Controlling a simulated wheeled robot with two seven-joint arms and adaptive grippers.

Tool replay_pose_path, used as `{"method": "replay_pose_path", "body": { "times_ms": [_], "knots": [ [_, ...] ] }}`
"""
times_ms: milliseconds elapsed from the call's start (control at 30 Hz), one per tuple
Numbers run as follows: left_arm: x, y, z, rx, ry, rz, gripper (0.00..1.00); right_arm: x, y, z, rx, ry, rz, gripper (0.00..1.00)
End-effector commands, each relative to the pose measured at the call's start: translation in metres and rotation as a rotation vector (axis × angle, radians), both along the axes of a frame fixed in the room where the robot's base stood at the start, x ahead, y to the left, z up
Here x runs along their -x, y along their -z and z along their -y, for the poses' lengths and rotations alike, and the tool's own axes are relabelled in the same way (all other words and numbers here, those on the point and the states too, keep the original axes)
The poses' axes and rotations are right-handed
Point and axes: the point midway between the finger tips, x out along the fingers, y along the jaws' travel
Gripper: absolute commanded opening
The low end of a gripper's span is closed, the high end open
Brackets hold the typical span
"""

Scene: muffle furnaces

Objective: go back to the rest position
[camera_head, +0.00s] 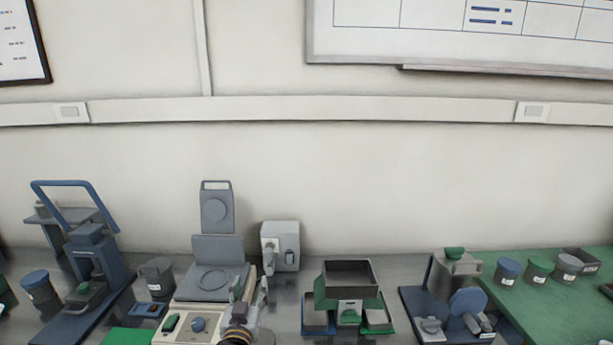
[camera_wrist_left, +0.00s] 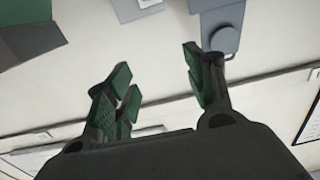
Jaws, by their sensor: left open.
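My left gripper (camera_head: 251,288) shows at the bottom of the head view, left of centre. It is in front of the right side of a beige and grey bench device (camera_head: 208,283) with a raised lid. In the left wrist view the same gripper (camera_wrist_left: 158,82) has its green-padded fingers spread wide, with nothing between them. My right gripper is in neither view.
A blue-framed press (camera_head: 92,255) stands at the left. A small white unit (camera_head: 281,246) stands behind the gripper. A dark square hopper device (camera_head: 350,277) is right of it. Lidded jars (camera_head: 508,270) stand on a green mat (camera_head: 562,306) at the right.

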Motion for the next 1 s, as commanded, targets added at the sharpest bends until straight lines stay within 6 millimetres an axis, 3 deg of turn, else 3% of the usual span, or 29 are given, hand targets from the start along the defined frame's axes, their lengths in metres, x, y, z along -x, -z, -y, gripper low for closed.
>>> {"method": "replay_pose_path", "body": {
  "times_ms": [567,767,1000],
  "knots": [
    [0.023,0.031,-0.030,-0.001,-0.077,-0.154,0.54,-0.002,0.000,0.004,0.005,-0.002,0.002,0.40],
    [0.046,0.055,-0.049,-0.008,-0.118,-0.284,0.54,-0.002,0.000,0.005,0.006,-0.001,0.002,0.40],
    [0.093,0.095,-0.070,-0.022,-0.144,-0.521,0.54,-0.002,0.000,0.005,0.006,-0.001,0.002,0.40]
  ]
}}
